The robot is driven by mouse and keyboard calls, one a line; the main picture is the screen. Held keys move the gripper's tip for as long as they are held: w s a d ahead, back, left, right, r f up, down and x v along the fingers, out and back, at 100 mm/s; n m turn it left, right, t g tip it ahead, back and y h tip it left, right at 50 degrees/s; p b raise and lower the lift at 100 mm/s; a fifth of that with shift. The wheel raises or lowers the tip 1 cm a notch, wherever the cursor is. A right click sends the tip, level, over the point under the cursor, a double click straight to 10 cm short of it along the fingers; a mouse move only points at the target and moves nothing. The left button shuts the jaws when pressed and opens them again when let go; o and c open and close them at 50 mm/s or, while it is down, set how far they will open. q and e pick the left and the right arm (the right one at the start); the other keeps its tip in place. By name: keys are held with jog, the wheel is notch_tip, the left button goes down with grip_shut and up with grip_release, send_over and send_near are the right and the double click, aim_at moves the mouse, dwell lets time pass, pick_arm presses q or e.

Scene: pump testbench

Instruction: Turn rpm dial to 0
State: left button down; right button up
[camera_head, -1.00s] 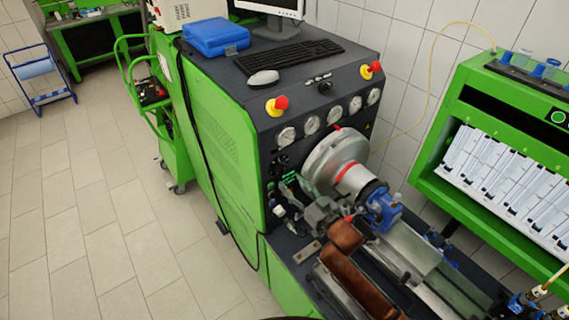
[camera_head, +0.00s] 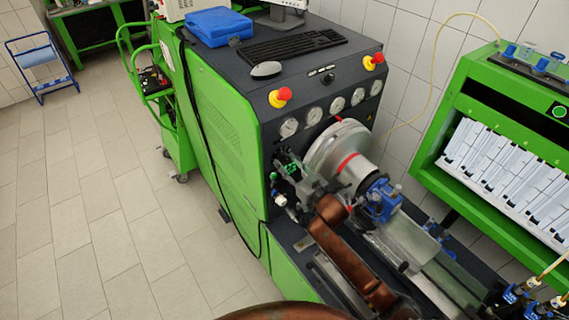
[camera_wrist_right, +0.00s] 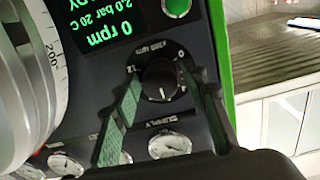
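In the right wrist view, the rpm dial (camera_wrist_right: 163,82) is a round black knob with a small white mark toward its lower side. A 0 and a 12 are printed at its upper side. My right gripper (camera_wrist_right: 168,90) is open, with one green-padded finger on either side of the dial; I cannot tell whether either touches it. In the head view, my right gripper (camera_head: 289,170) is at the bench's front panel below the gauges, and the dial cannot be made out there. The display (camera_wrist_right: 105,25) shows "0 rpm" in green. My left gripper is not in view.
A graduated silver wheel (camera_wrist_right: 25,85) is close at the left of the wrist view. Pressure gauges (camera_wrist_right: 168,145) sit beside the dial. In the head view, a large disc (camera_head: 335,150) and red-yellow stop buttons (camera_head: 280,97) are near the gripper. A green test cabinet (camera_head: 480,100) stands right.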

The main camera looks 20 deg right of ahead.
jog(key=c, duration=0.8)
jog(key=shift+a, duration=0.55)
jog(key=shift+c, duration=0.3)
jog(key=shift+d, duration=0.4)
jog(key=shift+f, duration=0.1)
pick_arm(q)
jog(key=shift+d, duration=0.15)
